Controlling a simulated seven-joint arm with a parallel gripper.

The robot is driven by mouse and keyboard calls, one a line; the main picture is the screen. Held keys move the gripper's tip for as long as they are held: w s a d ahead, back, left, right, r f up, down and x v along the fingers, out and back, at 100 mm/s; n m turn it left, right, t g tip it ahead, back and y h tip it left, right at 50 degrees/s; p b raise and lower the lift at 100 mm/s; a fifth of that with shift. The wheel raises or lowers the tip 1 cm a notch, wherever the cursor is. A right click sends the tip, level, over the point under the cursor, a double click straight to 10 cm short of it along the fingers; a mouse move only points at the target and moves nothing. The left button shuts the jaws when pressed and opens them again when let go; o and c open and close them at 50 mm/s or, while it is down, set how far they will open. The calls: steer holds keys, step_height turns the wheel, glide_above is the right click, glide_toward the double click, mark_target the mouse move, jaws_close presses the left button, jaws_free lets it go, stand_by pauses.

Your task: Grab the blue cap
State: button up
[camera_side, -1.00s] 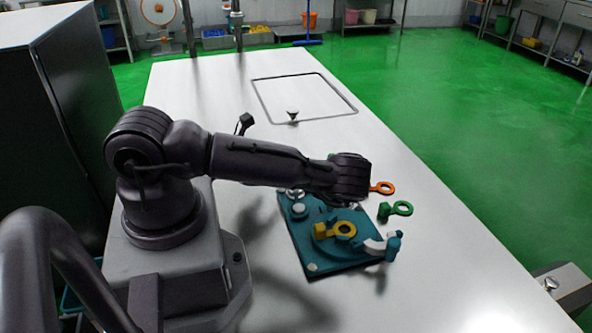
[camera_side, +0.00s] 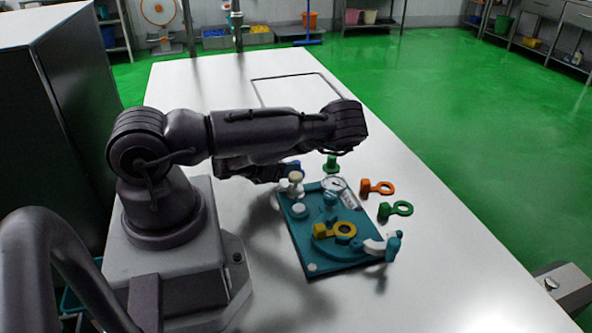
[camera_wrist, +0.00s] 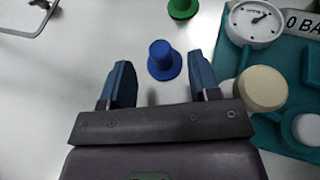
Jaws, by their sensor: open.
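The blue cap (camera_wrist: 163,61) stands on the white table in the wrist view, a round knob on a wider flange. My gripper (camera_wrist: 162,80) is open, its two blue fingers on either side of the gap. The cap lies just beyond the gap between the fingertips, a little nearer the right one, and nothing is held. In the side view a small bit of the blue cap (camera_side: 296,164) shows beside the plate's far corner, mostly hidden behind my arm and a pale knob. My fingers are hidden in the side view.
A teal plate (camera_side: 318,262) carries a gauge (camera_side: 334,184), a cream knob (camera_wrist: 262,89) close to my right finger, and a yellow part (camera_side: 334,230). A green cap (camera_side: 331,163) stands beyond. Orange (camera_side: 377,187) and green (camera_side: 396,209) ring-ended parts lie right of the plate.

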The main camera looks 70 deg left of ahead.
mark_target(301, 170)
steer(key=x, duration=0.6)
steer(key=shift+w+a+f, duration=0.1)
steer(key=shift+w, duration=0.05)
steer(key=shift+c, duration=0.2)
steer(key=c, duration=1)
